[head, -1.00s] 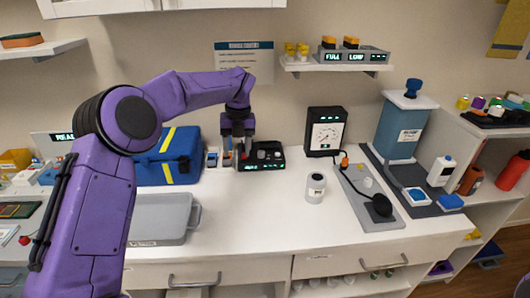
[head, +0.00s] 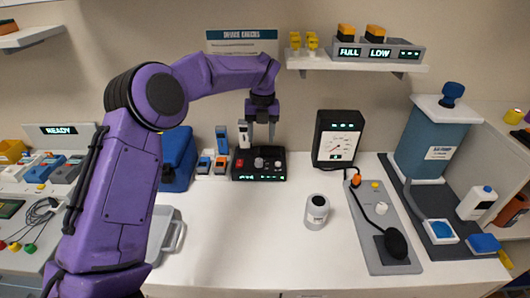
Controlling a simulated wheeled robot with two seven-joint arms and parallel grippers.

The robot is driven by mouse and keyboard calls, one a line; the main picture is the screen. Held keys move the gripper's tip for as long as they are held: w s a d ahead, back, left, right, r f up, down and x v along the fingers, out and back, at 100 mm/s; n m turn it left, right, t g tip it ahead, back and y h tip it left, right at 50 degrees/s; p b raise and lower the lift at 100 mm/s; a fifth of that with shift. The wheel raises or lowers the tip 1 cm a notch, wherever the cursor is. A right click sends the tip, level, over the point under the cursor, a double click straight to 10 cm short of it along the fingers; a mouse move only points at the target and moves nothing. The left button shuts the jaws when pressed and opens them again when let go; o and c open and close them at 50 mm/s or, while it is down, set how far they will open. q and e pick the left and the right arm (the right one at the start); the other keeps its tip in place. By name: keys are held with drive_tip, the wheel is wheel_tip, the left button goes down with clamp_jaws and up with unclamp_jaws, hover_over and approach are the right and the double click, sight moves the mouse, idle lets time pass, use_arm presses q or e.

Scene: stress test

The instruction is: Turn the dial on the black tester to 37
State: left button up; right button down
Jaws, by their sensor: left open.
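The black tester (head: 247,178) sits on the white counter against the back wall, with green lit characters on its front that are too small to read. I cannot read the dial's setting. My left gripper (head: 260,145) points down just above the tester's top, with its two dark fingers apart and nothing visible between them. I cannot tell whether a finger touches the knob. My right gripper is not in view.
Upright blue and white handheld devices (head: 221,139) stand left of the tester, near a blue case (head: 178,158). A black gauge box (head: 337,139) and a white jar (head: 317,212) stand to the right. The counter in front of the tester is clear.

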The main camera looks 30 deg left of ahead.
sight(260, 159)
use_arm(q)
drive_tip(key=f, duration=0.1)
drive_tip(key=s+f, duration=0.1)
drive_tip(key=f, duration=0.1)
drive_tip(key=s+f+p, duration=0.1)
drive_tip(key=shift+s+d+f, duration=0.1)
drive_tip(key=shift+f, duration=0.25)
drive_tip(key=f, duration=0.2)
drive_tip(key=w+f, duration=0.1)
drive_tip(key=shift+w+f+p, duration=0.2)
drive_tip(key=shift+f+p, duration=0.1)
drive_tip(key=shift+f, duration=0.1)
drive_tip(key=shift+s, duration=0.1)
drive_tip(key=shift+s+r, duration=0.2)
drive_tip(key=shift+s, duration=0.1)
drive_tip(key=shift+c, duration=0.3)
clamp_jaws()
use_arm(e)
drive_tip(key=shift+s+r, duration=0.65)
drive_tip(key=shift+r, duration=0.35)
